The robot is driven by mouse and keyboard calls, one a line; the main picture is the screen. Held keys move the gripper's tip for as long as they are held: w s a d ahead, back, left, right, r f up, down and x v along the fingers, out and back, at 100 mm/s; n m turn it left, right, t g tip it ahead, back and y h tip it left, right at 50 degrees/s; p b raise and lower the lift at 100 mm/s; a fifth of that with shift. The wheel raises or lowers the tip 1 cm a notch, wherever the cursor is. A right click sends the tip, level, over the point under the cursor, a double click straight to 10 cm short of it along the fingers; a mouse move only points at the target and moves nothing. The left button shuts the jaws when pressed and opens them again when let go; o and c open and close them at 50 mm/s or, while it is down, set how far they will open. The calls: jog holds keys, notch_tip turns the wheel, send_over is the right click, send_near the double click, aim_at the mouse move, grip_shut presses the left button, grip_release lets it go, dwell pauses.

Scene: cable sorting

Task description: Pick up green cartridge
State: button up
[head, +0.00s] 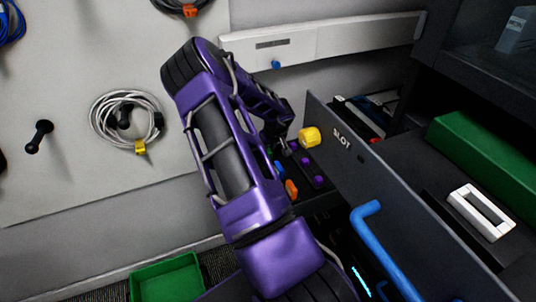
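A small bit of green (269,152) shows beside my arm, among the small coloured pieces near the panel marked SLOT. It may be the green cartridge, but most of it is hidden behind my arm. My gripper (286,149) is dark and points down close to these pieces, just right of the green bit. Its fingers are too small and shaded to show whether they are open or hold anything. A blue piece (279,168), an orange piece (291,189) and purple pieces (318,181) lie just below the gripper.
A yellow knob-like piece (309,137) is right of the gripper by the dark SLOT panel (345,165). A blue handle (385,250) sticks out in front. A green bin (165,281) is on the floor. Coiled cable (127,121) hangs on the wall. A green box (485,150) lies right.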

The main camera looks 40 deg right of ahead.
grip_shut()
notch_tip(320, 180, up, 14)
jog(key=p, duration=0.2)
jog(key=shift+f, duration=0.25)
dwell(0.4)
